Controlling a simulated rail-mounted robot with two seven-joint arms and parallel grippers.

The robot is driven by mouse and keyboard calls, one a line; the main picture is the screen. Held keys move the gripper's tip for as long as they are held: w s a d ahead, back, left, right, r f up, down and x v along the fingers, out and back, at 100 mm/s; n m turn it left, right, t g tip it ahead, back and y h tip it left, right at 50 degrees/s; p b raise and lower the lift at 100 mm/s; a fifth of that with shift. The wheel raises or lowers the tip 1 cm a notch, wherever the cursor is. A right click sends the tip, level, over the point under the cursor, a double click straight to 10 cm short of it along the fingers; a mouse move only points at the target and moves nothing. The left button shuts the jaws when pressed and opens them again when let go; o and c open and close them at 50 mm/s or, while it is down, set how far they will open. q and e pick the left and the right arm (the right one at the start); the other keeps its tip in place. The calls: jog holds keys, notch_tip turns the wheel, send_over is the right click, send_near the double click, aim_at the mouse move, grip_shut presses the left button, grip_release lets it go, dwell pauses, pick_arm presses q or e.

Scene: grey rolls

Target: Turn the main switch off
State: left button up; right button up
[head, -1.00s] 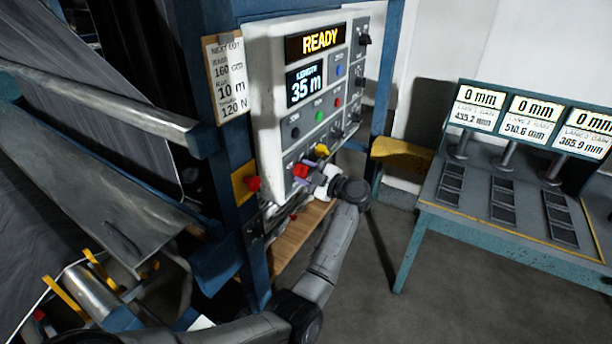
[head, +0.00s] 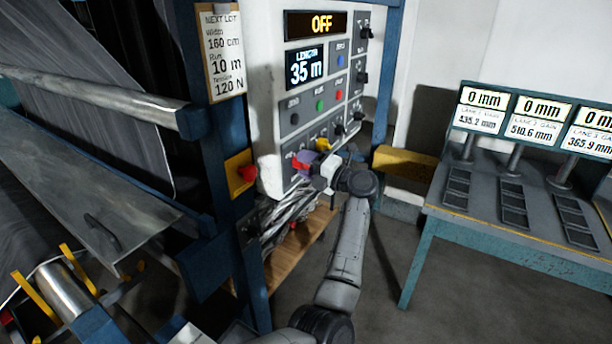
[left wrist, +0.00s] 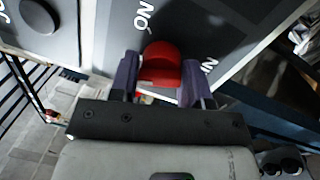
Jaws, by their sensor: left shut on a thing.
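The main switch is a red knob (left wrist: 161,65) low on the white control panel (head: 266,100). In the left wrist view it sits between the two purple fingers of my left gripper (left wrist: 160,82), which is shut on it. An "ON" mark shows on the panel beyond the knob. In the head view my left gripper (head: 312,168) is at the panel's lower edge, with the red switch (head: 298,163) partly hidden by it. The top display (head: 318,24) reads "OFF". My right gripper is not in view.
A yellow knob (head: 323,144) sits just above the switch. A red button on a yellow plate (head: 247,173) is on the blue post at left. A teal bench (head: 520,225) with gauge displays stands at right. Bare floor lies between.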

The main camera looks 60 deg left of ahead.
pick_arm(q)
jog(key=n+b, duration=0.1)
jog(key=f+n+b, duration=0.1)
jog(key=n+b, duration=0.1)
jog(key=shift+w+n+g, duration=0.1)
jog(key=shift+n+g, duration=0.2)
jog(key=shift+g, duration=0.1)
jog(key=shift+r+n+b, duration=0.15)
jog(key=shift+n+b, duration=0.5)
jog(key=shift+n, duration=0.05)
jog(key=o, duration=0.9)
jog(key=shift+r, duration=0.15)
jog(key=shift+c, duration=0.2)
